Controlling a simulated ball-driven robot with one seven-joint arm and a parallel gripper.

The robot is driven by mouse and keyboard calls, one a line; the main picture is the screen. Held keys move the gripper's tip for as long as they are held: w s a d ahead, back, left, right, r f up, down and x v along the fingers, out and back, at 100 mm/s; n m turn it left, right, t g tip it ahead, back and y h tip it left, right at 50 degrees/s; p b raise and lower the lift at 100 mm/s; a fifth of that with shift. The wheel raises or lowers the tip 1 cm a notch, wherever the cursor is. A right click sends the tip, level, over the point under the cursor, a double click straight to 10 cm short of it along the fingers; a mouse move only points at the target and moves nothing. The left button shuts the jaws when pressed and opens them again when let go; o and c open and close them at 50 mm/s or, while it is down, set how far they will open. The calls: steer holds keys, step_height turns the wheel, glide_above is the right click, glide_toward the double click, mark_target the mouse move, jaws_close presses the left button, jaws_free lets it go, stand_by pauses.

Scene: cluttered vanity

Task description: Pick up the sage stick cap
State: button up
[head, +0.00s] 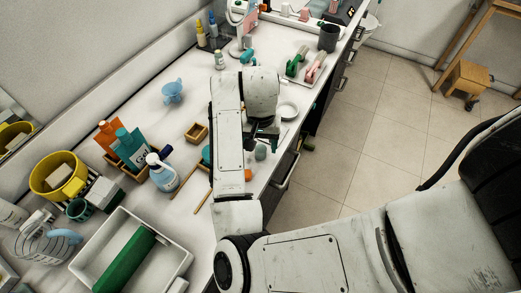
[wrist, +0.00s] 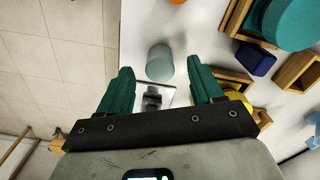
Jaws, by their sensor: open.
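The sage stick cap (wrist: 159,62) looks like a short grey-green cylinder on the white counter. In the wrist view it appears between and slightly beyond my fingertips, with a gap on both sides. In the head view the cap (head: 261,152) is near the counter's front edge, just below my gripper (head: 262,136). My gripper's two green fingers are spread open and empty. It also shows in the wrist view (wrist: 158,70). I cannot tell its exact height above the cap.
A dark small item (wrist: 152,98) lies between the fingers in the wrist view. Wooden trays (wrist: 232,78), a dark blue block (wrist: 256,58) and a large teal round thing (wrist: 293,22) are to the right. The counter drops to the tiled floor (wrist: 60,50) at left.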

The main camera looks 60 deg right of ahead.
steer(key=shift+f, duration=1.4)
steer(key=shift+c, duration=0.3)
steer(key=c, duration=1)
